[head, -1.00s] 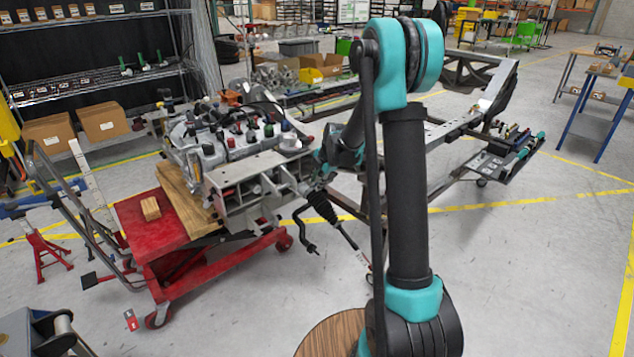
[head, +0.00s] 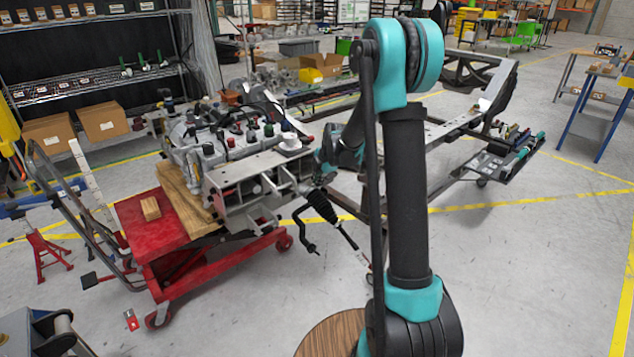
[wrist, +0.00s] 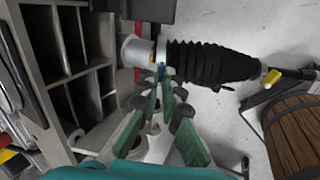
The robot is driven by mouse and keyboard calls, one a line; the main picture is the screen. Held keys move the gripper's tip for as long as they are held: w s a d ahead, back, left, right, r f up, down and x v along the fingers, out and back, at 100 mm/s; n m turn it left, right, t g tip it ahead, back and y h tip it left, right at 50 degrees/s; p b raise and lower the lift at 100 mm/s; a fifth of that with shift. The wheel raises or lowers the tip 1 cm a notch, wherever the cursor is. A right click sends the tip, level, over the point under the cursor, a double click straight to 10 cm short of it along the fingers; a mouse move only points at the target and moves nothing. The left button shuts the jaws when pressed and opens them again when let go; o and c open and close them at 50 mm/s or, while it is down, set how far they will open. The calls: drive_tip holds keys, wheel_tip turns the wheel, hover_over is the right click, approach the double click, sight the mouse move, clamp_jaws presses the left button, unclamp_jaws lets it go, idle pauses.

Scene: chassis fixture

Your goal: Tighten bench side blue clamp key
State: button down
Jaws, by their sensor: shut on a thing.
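The blue clamp key (wrist: 161,71) shows as a small blue piece in the wrist view, beside the metal end of the steering rack. My gripper (wrist: 160,78) is shut on it, with its green-padded fingers close together at the tips. The fingers hide most of the key, so its angle cannot be told. In the head view my wrist is at the right end of the metal fixture (head: 262,170), and the key is too small to make out there.
A black ribbed bellows (wrist: 205,62) runs right from the clamp. The fixture's open metal frame (wrist: 95,95) stands close on the left. A red cart (head: 150,235) carries the fixture. A wooden barrel-like object (wrist: 292,135) is at lower right.

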drive_tip(key=m, duration=0.3)
drive_tip(key=shift+m, duration=0.3)
drive_tip(key=m, duration=0.4)
drive_tip(key=shift+m, duration=0.3)
drive_tip(key=m, duration=0.3)
drive_tip(key=shift+m, duration=0.3)
drive_tip(key=m, duration=0.4)
drive_tip(key=shift+m, duration=0.3)
drive_tip(key=m, duration=0.4)
drive_tip(key=shift+g, duration=0.3)
drive_tip(key=m, duration=0.9)
drive_tip(key=shift+m+y, duration=0.3)
drive_tip(key=shift+m, duration=1.6)
